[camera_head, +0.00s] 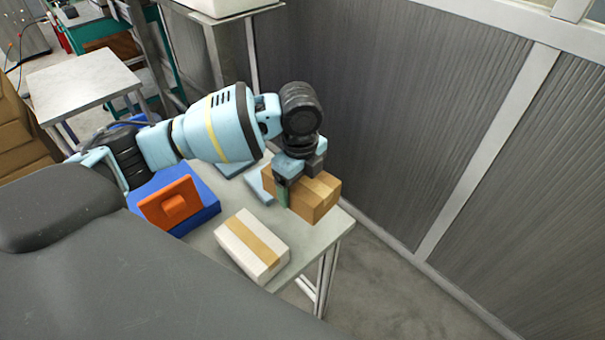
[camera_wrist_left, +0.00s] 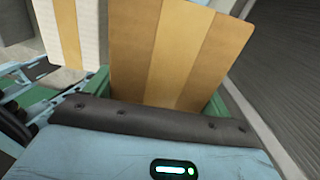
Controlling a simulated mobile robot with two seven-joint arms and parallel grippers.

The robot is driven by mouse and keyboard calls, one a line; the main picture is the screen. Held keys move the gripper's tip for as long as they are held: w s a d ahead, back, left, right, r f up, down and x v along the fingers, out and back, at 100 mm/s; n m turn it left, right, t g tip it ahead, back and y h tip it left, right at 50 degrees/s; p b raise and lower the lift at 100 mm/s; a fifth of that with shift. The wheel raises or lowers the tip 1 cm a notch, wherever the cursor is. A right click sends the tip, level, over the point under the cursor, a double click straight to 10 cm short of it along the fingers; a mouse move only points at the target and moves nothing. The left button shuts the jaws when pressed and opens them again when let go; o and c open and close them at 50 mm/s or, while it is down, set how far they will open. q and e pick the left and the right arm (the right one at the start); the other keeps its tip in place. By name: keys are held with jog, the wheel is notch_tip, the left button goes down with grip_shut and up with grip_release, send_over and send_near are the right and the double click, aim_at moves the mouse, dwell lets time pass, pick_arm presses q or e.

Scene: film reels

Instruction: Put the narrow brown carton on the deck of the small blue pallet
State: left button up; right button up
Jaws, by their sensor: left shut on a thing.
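My left gripper (camera_head: 296,190) is shut on the narrow brown carton (camera_head: 318,197), over the right end of the grey table. The carton has a lighter tape band. In the left wrist view the carton (camera_wrist_left: 180,50) stands between the green fingers and fills the upper middle. A pale blue low piece (camera_head: 259,188), which looks like part of the small blue pallet, shows just left of the gripper. The gripper and arm hide much of it, so its deck cannot be seen clearly. My right gripper is not in view.
A white carton with a tan band (camera_head: 252,245) lies near the front of the grey table (camera_head: 210,240). A darker blue box (camera_head: 203,212) with an orange piece (camera_head: 171,204) stands to its left. A grey ribbed wall (camera_head: 400,110) rises behind the table.

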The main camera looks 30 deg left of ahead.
aim_at(294, 193)
pick_arm(q)
jog(key=n, duration=0.1)
jog(key=s+r+n, duration=0.1)
jog(key=n, duration=0.1)
jog(key=s+n, duration=0.1)
jog(key=n, duration=0.1)
jog(key=shift+d+r, duration=0.2)
jog(key=shift+d, duration=0.1)
jog(key=n, duration=0.2)
jog(key=s+n, duration=0.1)
jog(key=n, duration=0.1)
jog(key=s+r+n, duration=0.1)
jog(key=n, duration=0.1)
jog(key=shift+s+d, duration=0.25)
jog(key=s+n, duration=0.1)
jog(key=n, duration=0.2)
jog(key=s+r+n, duration=0.1)
jog(key=s+n, duration=0.1)
jog(key=n, duration=0.1)
jog(key=s+n, duration=0.1)
jog(key=n, duration=0.2)
jog(key=shift+s+d+r+n, duration=0.2)
jog(key=shift+s+r+n, duration=0.05)
jog(key=shift+s+n, duration=0.15)
